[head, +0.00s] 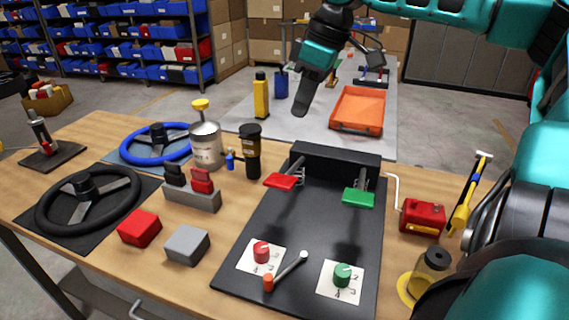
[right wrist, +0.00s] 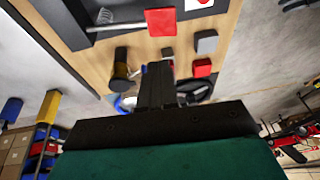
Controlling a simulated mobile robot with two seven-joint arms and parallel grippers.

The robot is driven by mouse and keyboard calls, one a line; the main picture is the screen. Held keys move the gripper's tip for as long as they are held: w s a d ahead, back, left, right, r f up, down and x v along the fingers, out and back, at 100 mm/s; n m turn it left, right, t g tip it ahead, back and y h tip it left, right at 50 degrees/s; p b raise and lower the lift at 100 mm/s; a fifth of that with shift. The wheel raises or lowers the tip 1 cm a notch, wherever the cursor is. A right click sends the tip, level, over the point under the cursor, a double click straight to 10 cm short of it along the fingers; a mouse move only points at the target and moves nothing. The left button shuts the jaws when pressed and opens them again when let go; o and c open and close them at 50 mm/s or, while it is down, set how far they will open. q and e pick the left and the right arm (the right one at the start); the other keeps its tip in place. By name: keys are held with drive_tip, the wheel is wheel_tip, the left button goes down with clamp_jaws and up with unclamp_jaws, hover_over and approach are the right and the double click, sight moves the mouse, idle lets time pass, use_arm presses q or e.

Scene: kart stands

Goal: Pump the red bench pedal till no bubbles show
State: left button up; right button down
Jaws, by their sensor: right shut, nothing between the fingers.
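The red pedal (head: 282,181) sticks out from the left of a black pedal unit on the bench. It also shows near the top of the right wrist view (right wrist: 161,21). A green pedal (head: 358,197) is on the right of the same unit. My right gripper (head: 302,98) is shut and empty, in the air above and beyond the pedal unit, apart from the red pedal. Its dark fingers show in the right wrist view (right wrist: 157,85). A small dark-topped jar (head: 435,262) stands at the right; I cannot make out bubbles in it. My left gripper is not in view.
The black board (head: 310,225) carries a red dial (head: 261,251), a green dial (head: 342,275) and a red-ended lever (head: 287,269). A black-and-yellow bottle (head: 250,150), a tin (head: 205,147) and two steering wheels stand left. A red box with a crank (head: 422,216) stands right.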

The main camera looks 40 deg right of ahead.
drive_tip(key=b, duration=0.2)
approach(280, 179)
drive_tip(key=x, duration=0.5)
drive_tip(key=shift+w+a+f, duration=0.1)
drive_tip(key=shift+w, duration=0.15)
drive_tip(key=shift+a+f, duration=0.15)
drive_tip(key=shift+f, duration=0.25)
drive_tip(key=shift+f, duration=0.15)
